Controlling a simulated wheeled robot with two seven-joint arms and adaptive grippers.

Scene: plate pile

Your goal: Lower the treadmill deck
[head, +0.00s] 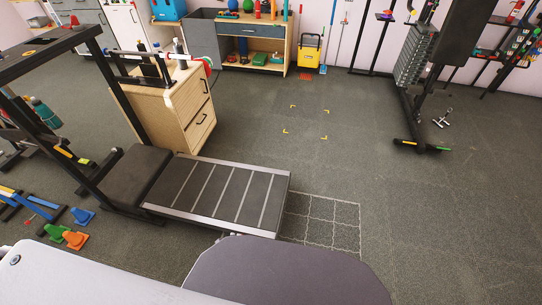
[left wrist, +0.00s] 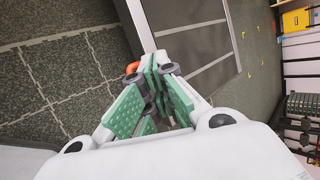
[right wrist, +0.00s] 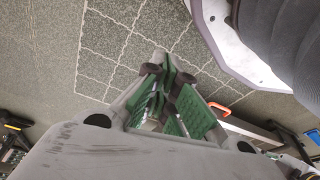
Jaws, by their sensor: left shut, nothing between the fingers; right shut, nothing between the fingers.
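The treadmill stands at the left in the head view, with a black upright frame. Its dark deck (head: 215,190), with pale cross stripes and grey side rails, extends low and nearly flat; I cannot tell whether its end touches the floor. My left gripper (left wrist: 158,65) is shut and empty, its tips in front of the deck's edge in the left wrist view (left wrist: 190,45). An orange handle (left wrist: 132,67) shows beside those tips. My right gripper (right wrist: 165,62) is shut and empty, over the floor; an orange handle (right wrist: 219,108) shows to its right. Neither gripper is clearly visible in the head view.
A white-lined floor grid (head: 325,222) lies beyond the deck's end. A wooden cabinet (head: 175,115) stands close behind the deck. Small cones (head: 75,238) lie at the left. A weight machine (head: 415,75) stands at the right. The middle floor, with yellow corner marks (head: 325,138), is clear.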

